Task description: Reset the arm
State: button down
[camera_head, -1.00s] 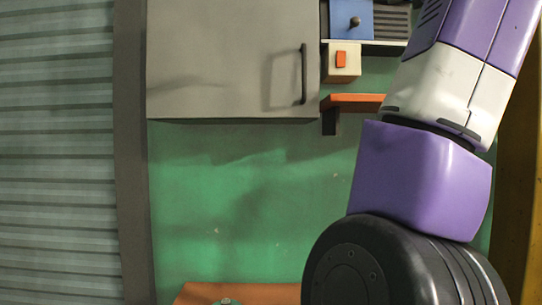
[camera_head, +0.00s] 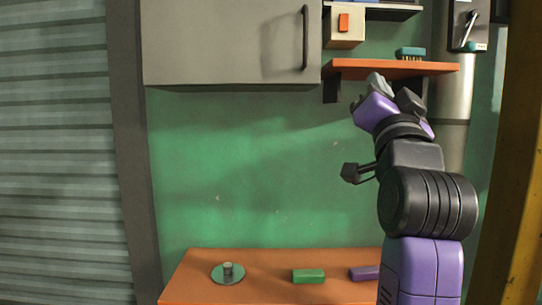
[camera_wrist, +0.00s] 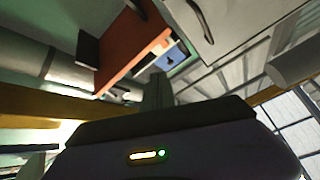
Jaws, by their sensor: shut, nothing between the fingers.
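My arm rises at the right of the head view, bent at a black joint. My gripper (camera_head: 379,84) is at its upper end, pointing up and a little left. It appears just below and in front of the orange shelf (camera_head: 350,69); I cannot tell the gap. The gripper is shut and I see nothing held in it. In the wrist view the dark gripper body fills the bottom, with its fingers (camera_wrist: 158,90) pointing up the picture toward the shelf and cabinet.
A grey cabinet (camera_head: 230,45) hangs at upper left. A teal brush (camera_head: 410,53) lies on the shelf. Below, an orange bench (camera_head: 260,290) bears a round plate with a peg (camera_head: 227,273), a green block (camera_head: 308,276) and a purple block (camera_head: 364,273). A yellow post (camera_head: 510,180) stands right.

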jog(key=s+f+n+y, duration=0.25)
jog(key=s+f, duration=0.25)
jog(key=f, duration=0.6)
jog(key=s+f+n+g+y, duration=0.1)
jog(key=s+f+n, duration=0.3)
jog(key=f, duration=0.8)
jog(key=s+f+n+y, duration=0.1)
jog(key=s+f+n, duration=0.1)
jog(key=s+f, duration=0.65)
jog(key=s+f+g, duration=0.4)
jog(key=s+f, duration=0.8)
jog(key=s, duration=0.3)
jog(key=s+d+f+g+h, duration=0.1)
jog(key=s+f+g, duration=0.3)
jog(key=s+f, duration=0.8)
jog(key=s, duration=0.4)
jog(key=shift+d+f+g, duration=0.25)
jog(key=shift+d+g, duration=0.05)
jog(key=shift+g, duration=0.1)
